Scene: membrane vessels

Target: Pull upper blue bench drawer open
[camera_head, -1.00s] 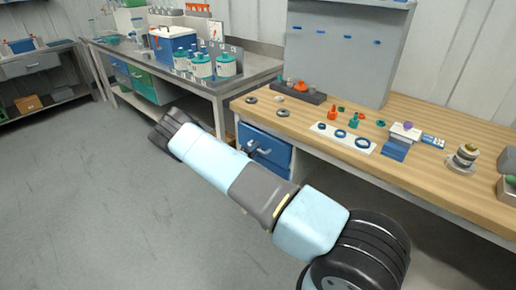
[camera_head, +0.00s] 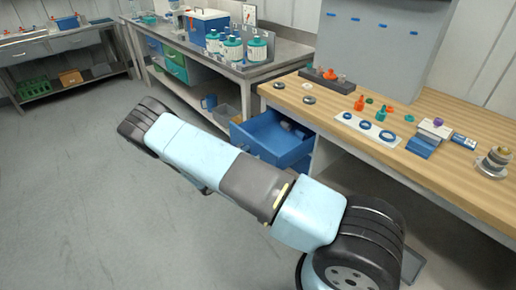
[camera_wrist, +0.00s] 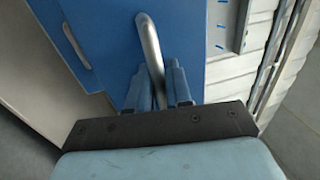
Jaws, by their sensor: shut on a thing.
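The upper blue bench drawer (camera_head: 278,134) stands pulled out from under the wooden bench, its inside showing in the head view. Something grey lies inside at its back. In the wrist view its blue front (camera_wrist: 108,30) fills the upper middle, with a curved silver bar handle (camera_wrist: 149,42). My gripper (camera_wrist: 159,80) is shut on this handle, one blue finger on each side of it.
The wooden bench top (camera_head: 410,175) holds rings, small coloured fittings and a white strip (camera_head: 367,129). A metal bench (camera_head: 270,68) with bottles stands behind at the left. The floor at the left is clear.

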